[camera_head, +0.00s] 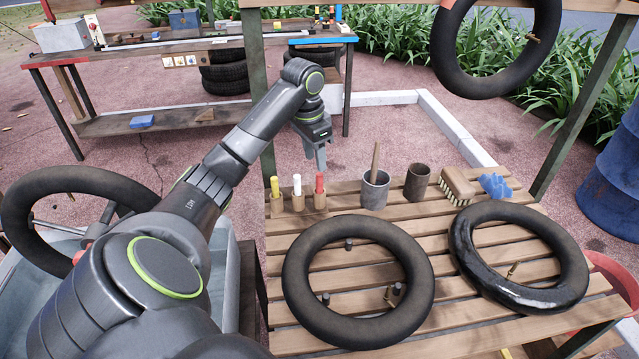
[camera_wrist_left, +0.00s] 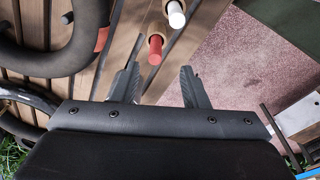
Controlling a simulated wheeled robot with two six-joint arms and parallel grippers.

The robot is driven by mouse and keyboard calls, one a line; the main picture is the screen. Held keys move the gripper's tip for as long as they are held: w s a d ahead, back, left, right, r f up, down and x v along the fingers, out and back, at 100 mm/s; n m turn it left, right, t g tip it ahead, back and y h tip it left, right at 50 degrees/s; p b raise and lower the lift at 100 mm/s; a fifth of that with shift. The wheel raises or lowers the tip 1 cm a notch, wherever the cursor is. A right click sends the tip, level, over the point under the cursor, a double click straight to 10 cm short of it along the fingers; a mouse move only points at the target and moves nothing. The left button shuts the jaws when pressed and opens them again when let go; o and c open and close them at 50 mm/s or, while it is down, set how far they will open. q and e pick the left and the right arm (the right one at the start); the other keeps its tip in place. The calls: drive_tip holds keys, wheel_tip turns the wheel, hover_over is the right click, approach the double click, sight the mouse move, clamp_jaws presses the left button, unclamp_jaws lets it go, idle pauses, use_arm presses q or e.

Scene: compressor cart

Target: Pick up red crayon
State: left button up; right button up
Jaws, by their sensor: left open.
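The red crayon (camera_head: 319,182) stands upright in a small wooden holder (camera_head: 320,200) on the slatted bench. It also shows in the left wrist view (camera_wrist_left: 155,44), just beyond the fingertips. My left gripper (camera_head: 316,156) is open and empty, pointing down just above the red crayon. In the left wrist view its two fingers (camera_wrist_left: 158,70) are spread, with the crayon ahead of the gap between them. I cannot tell that either finger touches it. My right gripper is not in view.
A white crayon (camera_head: 297,184) and a yellow crayon (camera_head: 275,186) stand close by on the left. A grey cup with a stick (camera_head: 376,190), a brown cup (camera_head: 417,182) and a brush (camera_head: 456,184) stand right. Inner tubes (camera_head: 300,300) lie in front.

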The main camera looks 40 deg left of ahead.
sight(319, 174)
use_arm(q)
drive_tip(key=f, duration=0.3)
drive_tip(key=shift+w, duration=0.2)
drive_tip(key=f, duration=0.2)
drive_tip(key=d+f, duration=0.1)
drive_tip(key=f, duration=0.1)
drive_tip(key=shift+w+p, duration=0.15)
drive_tip(key=shift+p, duration=0.15)
drive_tip(key=shift+w+f, duration=0.1)
drive_tip(key=shift+f, duration=0.45)
drive_tip(key=shift+c, duration=0.4)
drive_tip(key=shift+r, duration=0.1)
clamp_jaws()
